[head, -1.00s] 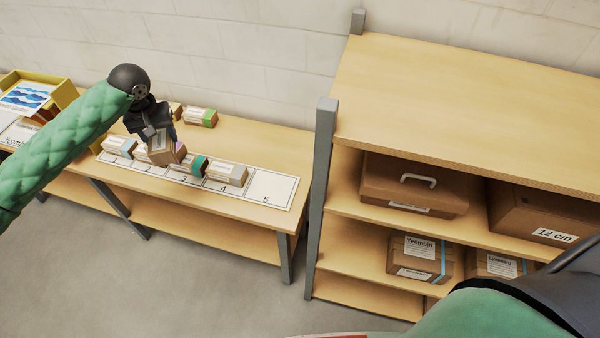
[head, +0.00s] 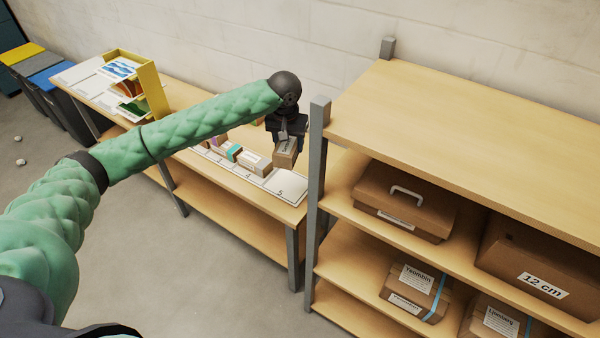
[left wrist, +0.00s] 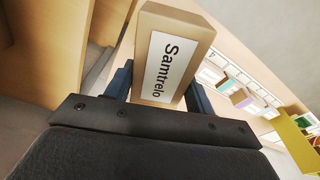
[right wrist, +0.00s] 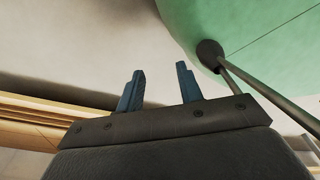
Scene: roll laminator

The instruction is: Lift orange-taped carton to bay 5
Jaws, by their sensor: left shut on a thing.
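My left gripper (head: 286,136) is shut on a small brown carton (head: 286,154) and holds it near bay 5 (head: 285,184) on the low table. In the left wrist view the carton (left wrist: 172,62) sits between the fingers, with a white label reading "Samtrelo". No orange tape shows on its visible faces. Bay 5 looks empty; whether the carton hangs above it or touches it cannot be told. My right gripper (right wrist: 160,88) shows only in the right wrist view, with its fingers apart and nothing between them.
Several cartons, one with teal tape (head: 233,153), stand on the numbered strip; one (head: 254,162) is in bay 4. A shelf unit's grey post (head: 318,160) stands close right of bay 5. A yellow-sided tray (head: 152,92) is at the table's left part.

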